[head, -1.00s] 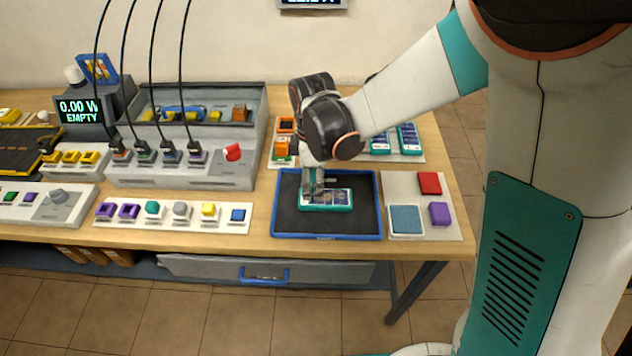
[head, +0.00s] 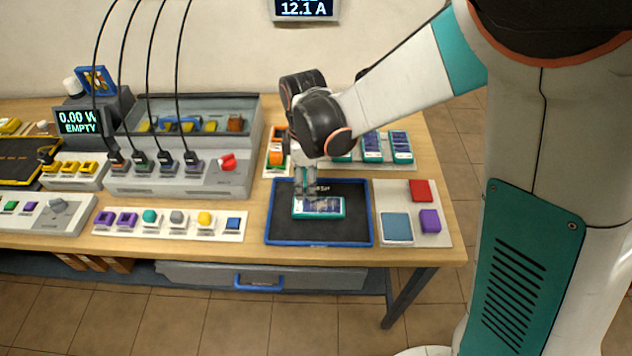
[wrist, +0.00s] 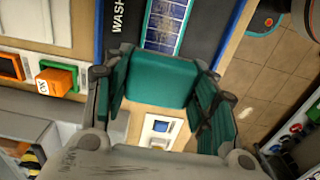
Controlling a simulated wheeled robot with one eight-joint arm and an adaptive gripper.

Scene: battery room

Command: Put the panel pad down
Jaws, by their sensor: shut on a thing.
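My gripper (head: 306,191) is over the left part of the dark blue-rimmed wash tray (head: 350,232). In the wrist view its two fingers (wrist: 160,95) are shut on a teal block, which I take to be the panel pad (wrist: 160,78). In the head view the pad is mostly hidden by the fingers. A panel with dark cells and a teal edge (head: 325,207) lies in the tray, just under and in front of the fingertips; it also shows in the wrist view (wrist: 165,24). I cannot tell whether the pad touches it.
A white mat (head: 436,240) right of the tray holds a blue-grey square (head: 397,227), a red block (head: 420,190) and a purple block (head: 430,221). More panels (head: 400,145) stand behind the tray. A white strip of coloured blocks (head: 170,232) lies left; a grey cabled unit (head: 180,180) is behind it.

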